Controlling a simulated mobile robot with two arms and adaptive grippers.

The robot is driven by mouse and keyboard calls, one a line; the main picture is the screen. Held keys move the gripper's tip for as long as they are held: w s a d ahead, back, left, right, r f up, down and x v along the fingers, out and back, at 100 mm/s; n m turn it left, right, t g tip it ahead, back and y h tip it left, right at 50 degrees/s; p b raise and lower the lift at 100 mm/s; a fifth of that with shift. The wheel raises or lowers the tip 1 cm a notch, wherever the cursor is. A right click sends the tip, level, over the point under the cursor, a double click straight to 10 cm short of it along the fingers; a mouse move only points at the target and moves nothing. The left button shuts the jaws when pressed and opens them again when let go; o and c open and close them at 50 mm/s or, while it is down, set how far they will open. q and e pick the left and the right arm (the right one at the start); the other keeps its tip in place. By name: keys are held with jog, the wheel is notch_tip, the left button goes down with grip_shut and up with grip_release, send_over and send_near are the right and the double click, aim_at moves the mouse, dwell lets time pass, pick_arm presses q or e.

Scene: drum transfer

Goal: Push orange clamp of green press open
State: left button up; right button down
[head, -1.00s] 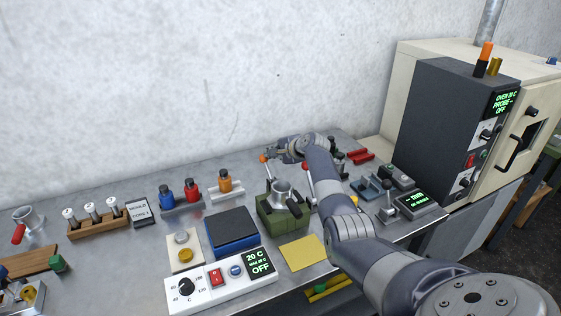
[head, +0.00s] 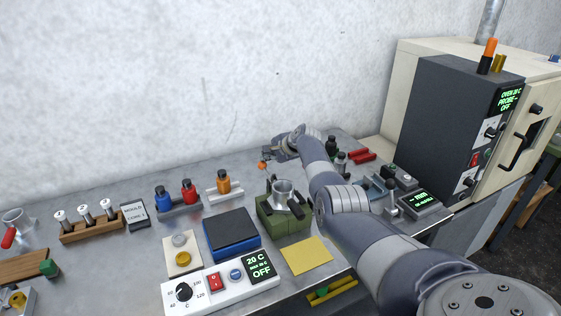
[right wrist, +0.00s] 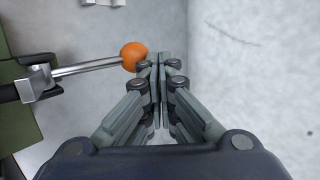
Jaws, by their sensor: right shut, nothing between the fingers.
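The green press (head: 283,228) stands on the bench with a metal cup on top. Its clamp has an orange ball knob (head: 262,165), behind the press on its left side. In the right wrist view the orange knob (right wrist: 133,55) ends a metal rod that comes from the left, out of a dark joint beside a green edge. My right gripper (head: 266,152) is just behind the knob in the head view. In the right wrist view its shut, empty fingers (right wrist: 158,56) are immediately right of the knob; I cannot tell if they touch. My left gripper is not in view.
A blue hot plate (head: 233,236) and a white control box (head: 222,286) stand left of the press. A yellow pad (head: 306,256) lies in front. A bottle rack (head: 180,208) stands behind left. My right arm covers the bench right of the press.

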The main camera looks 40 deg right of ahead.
dwell(0.5)
notch_tip(320, 180, up, 14)
jog(key=s+d+p, duration=0.2)
jog(key=shift+s+f, duration=0.25)
jog(key=shift+s, duration=0.1)
dwell(0.3)
jog(key=shift+d, duration=0.1)
